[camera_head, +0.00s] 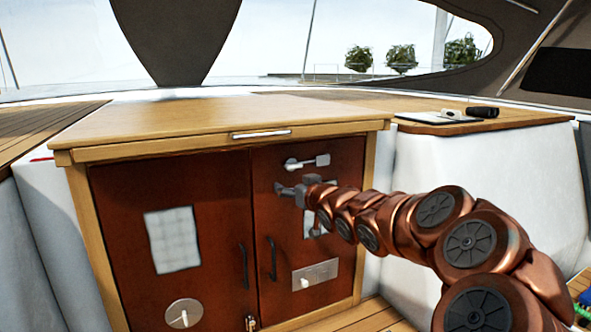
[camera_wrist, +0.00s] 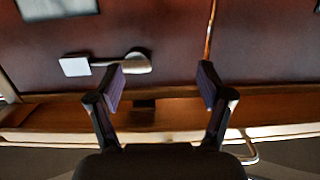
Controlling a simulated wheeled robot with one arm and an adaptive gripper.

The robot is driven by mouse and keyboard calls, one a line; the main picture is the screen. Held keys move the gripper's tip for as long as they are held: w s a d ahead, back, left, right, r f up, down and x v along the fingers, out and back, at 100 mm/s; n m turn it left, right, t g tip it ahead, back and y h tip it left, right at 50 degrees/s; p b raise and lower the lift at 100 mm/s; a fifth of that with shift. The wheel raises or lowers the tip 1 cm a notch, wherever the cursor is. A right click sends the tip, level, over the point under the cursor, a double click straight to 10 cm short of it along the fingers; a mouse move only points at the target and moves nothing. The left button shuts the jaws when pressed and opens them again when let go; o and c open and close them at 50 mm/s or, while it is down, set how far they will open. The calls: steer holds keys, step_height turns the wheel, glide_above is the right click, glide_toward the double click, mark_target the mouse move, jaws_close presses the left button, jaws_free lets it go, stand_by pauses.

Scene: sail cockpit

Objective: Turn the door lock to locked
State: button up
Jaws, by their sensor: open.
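A silver turn lever (camera_head: 307,162), which looks like the door lock, sits near the top of the right red-brown cabinet door (camera_head: 345,240). It has a round base at the left and a square end pointing right, roughly horizontal. In the wrist view, which appears upside down, the lever (camera_wrist: 105,64) points left, with its round base just beyond my left-hand finger. My gripper (camera_head: 284,188) is open and empty in front of the door, just below the lever in the head view. In the wrist view my gripper (camera_wrist: 162,77) has its fingers wide apart; contact cannot be told.
Black pull handles (camera_head: 244,265) flank the door seam. A metal plate with a small knob (camera_head: 315,275) and a round dial (camera_head: 184,314) sit lower. The wooden top (camera_head: 215,118) overhangs the doors, with a silver bar handle (camera_head: 261,134). A white seat side (camera_head: 480,190) stands right.

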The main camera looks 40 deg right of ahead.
mark_target(295, 168)
steer(key=s+d+r+t, duration=0.1)
steer(key=s+d+r, duration=0.1)
steer(key=d, duration=0.2)
steer(key=shift+h, duration=0.3)
steer(key=shift+a+r+p+x, duration=0.15)
steer(key=shift+p+x, duration=0.25)
steer(key=shift+x, duration=1.55)
steer(key=shift+a+r+p+x, duration=0.1)
steer(key=shift+r+p+x, duration=0.2)
steer(key=shift+x, duration=1.7)
steer(key=shift+w+f, duration=0.1)
steer(key=shift+f, duration=0.05)
steer(key=shift+c, duration=0.2)
jaws_close()
